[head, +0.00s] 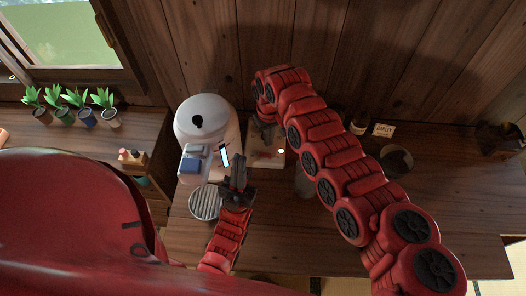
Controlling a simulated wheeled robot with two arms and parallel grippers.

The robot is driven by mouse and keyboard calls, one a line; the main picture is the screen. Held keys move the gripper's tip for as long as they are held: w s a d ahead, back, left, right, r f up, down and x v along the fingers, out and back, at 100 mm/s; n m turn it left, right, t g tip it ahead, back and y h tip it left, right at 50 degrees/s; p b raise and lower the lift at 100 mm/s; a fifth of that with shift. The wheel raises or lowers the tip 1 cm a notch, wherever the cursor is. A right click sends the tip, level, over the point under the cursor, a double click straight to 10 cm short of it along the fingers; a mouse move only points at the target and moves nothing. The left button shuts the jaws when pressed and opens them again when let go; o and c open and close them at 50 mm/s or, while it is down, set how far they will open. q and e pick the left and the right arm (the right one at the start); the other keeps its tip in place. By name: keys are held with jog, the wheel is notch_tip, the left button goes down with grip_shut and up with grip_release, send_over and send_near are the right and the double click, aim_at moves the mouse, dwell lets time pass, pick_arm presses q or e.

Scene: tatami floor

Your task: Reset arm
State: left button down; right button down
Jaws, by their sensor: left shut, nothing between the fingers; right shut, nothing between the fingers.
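My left gripper (238,168) is dark and points up the picture, its fingers closed and empty. It is in front of the white rounded machine (207,118), near a small light-blue lit panel (224,156). My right arm (330,160) arches from the lower right up toward the wall and bends down at its far end. My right gripper (266,132) shows dimly below that bend, over a pale board (264,158). It looks shut and empty, though the arm partly covers it.
A dark bowl (396,160), a bottle (359,123) and a label card (383,130) stand right of my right arm. Potted plants (86,115) line the left counter. The counter's right part (455,205) is clear.

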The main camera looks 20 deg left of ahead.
jog(key=shift+r, duration=0.35)
